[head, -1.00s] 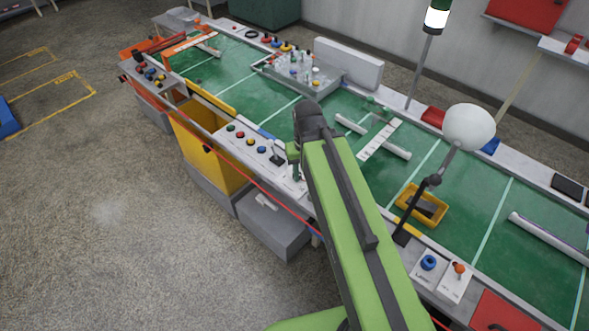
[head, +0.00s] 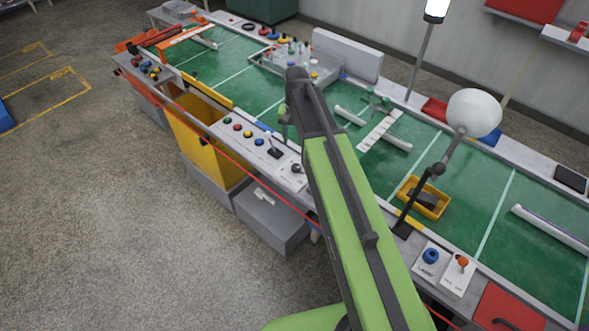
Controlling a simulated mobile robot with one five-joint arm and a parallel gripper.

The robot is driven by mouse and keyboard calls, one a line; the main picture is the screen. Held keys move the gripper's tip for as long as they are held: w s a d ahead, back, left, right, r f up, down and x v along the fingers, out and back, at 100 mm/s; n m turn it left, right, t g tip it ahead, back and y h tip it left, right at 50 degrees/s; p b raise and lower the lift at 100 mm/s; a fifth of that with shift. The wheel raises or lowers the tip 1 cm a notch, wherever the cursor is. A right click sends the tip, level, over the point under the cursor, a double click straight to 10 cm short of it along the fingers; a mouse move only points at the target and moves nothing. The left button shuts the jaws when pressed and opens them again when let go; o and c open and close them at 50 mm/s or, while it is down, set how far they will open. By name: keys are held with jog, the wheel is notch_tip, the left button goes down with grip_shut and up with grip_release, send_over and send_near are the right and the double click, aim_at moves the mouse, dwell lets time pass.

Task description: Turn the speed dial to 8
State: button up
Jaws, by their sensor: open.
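A black round knob (head: 296,168), which looks like the speed dial, sits on a pale panel at the bench's front edge, just left of my arm. Its scale and pointer are too small to read. My gripper (head: 284,114) is open, up and beyond the knob, apart from it, over the green bench top. Only a small green part of its end shows; my dark wrist link hides most of it, and the fingertips are not clear.
Left of the knob are a black lever (head: 273,149) and a row of coloured buttons (head: 237,127). A lamp with a white globe (head: 473,112) stands to the right, by a yellow tray (head: 424,197). A blue knob (head: 430,256) sits at front right.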

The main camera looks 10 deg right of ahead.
aim_at(296, 167)
notch_tip(296, 167, down, 15)
jog(key=b, duration=1.3)
jog(key=shift+r, duration=0.3)
grip_shut()
